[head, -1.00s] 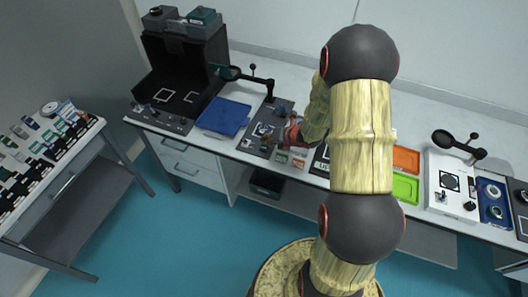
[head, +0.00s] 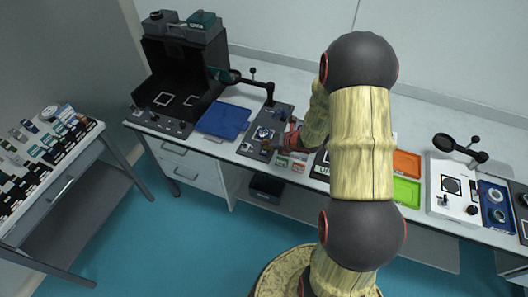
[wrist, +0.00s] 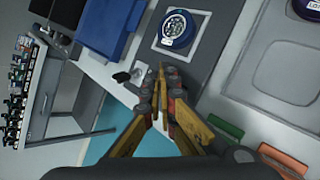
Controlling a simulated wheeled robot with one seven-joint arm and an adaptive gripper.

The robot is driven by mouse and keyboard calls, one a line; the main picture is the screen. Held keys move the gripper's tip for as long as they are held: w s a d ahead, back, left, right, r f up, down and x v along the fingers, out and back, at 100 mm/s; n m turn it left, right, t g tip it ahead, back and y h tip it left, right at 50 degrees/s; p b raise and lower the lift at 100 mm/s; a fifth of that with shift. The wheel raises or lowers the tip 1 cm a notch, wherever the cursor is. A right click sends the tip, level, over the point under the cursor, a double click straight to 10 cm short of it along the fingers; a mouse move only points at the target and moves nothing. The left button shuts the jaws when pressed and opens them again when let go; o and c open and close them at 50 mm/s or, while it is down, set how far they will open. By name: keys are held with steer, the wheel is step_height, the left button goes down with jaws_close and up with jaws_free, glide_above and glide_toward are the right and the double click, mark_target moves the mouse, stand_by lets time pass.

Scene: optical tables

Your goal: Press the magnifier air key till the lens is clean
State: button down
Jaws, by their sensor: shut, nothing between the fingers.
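The black magnifier (head: 232,76) stands on a dark base board (head: 284,110), its round head reaching out to the left. A round dish-like piece (head: 262,133) sits in a white square on the board; it also shows in the wrist view (wrist: 175,27). A small black lever-like control on a bright plate (wrist: 122,77) is near the board's front edge. My gripper (wrist: 161,70) is shut and empty, tips low over the board, between the round piece and the front edge, right of the lever. Whether the tips touch anything is unclear. The lens surface is too small to judge.
A blue tray (head: 224,120) lies left of the board. Small green and red items (head: 290,163) lie to its right. A second magnifier (head: 446,144) stands on a white base at the far right. A side table (head: 40,180) with several small items is at the left.

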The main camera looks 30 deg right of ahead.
mark_target(266, 151)
steer(key=shift+f, duration=0.2)
stand_by(0.5)
steer(key=shift+f+b, duration=0.25)
steer(key=shift+b, duration=0.35)
steer(key=shift+f+b, duration=0.4)
steer(key=shift+b, duration=0.05)
stand_by(0.4)
steer(key=shift+r, duration=0.15)
steer(key=shift+r+p, duration=0.55)
steer(key=shift+r, duration=0.15)
steer(key=shift+r+p, duration=1.9)
steer(key=shift+r, duration=0.65)
